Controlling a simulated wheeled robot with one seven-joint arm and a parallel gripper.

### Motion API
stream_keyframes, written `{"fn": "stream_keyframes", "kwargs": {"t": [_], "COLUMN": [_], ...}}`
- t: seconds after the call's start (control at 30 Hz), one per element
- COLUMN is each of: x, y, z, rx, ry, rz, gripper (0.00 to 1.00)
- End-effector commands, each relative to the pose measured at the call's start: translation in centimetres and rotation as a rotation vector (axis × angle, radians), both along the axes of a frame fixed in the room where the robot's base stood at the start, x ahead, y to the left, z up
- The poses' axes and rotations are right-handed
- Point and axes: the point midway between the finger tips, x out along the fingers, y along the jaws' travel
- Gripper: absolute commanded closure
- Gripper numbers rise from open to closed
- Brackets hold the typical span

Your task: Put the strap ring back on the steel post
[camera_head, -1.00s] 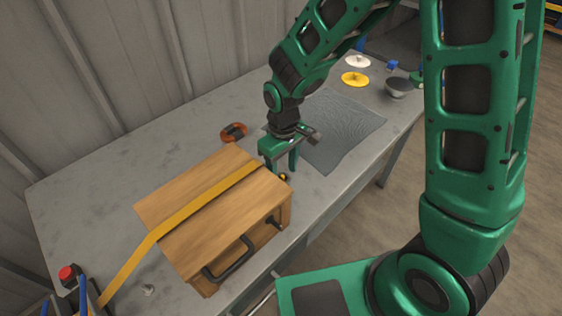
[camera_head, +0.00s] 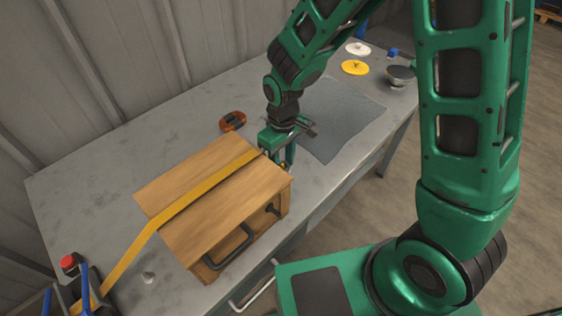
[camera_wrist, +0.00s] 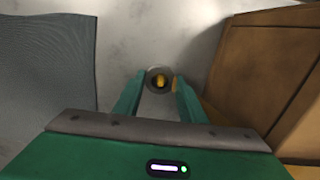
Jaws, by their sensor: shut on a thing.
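The yellow strap (camera_head: 190,197) runs over the wooden box and down its left side to the bottom left. Its right end reaches the box edge by my gripper (camera_head: 281,164). In the wrist view my gripper (camera_wrist: 159,88) is shut on a small round grey piece with a yellow middle, which looks like the strap ring (camera_wrist: 159,72). A bit of orange-yellow shows by the right finger. I cannot make out a steel post under the ring. A small grey metal peg (camera_head: 148,277) stands left of the box; I cannot tell whether it is the post.
The wooden box (camera_head: 230,212) with black handles stands close beside my gripper. A grey mat (camera_head: 338,120) lies to the right. An orange-brown coil (camera_head: 232,121) lies behind the box. Yellow and white discs (camera_head: 355,68) and a grey bowl (camera_head: 400,75) are at the far right.

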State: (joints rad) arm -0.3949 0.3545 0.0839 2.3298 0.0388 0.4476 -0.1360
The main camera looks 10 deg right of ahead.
Motion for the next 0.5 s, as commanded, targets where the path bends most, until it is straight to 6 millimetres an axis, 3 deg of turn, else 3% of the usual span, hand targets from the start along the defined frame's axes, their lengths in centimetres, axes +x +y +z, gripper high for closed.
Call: {"fn": "stream_keyframes", "kwargs": {"t": [0.5], "x": [0.1], "y": [0.0], "z": [3.1], "rx": [0.002], "ry": [-0.002], "rz": [0.000], "gripper": [0.83]}}
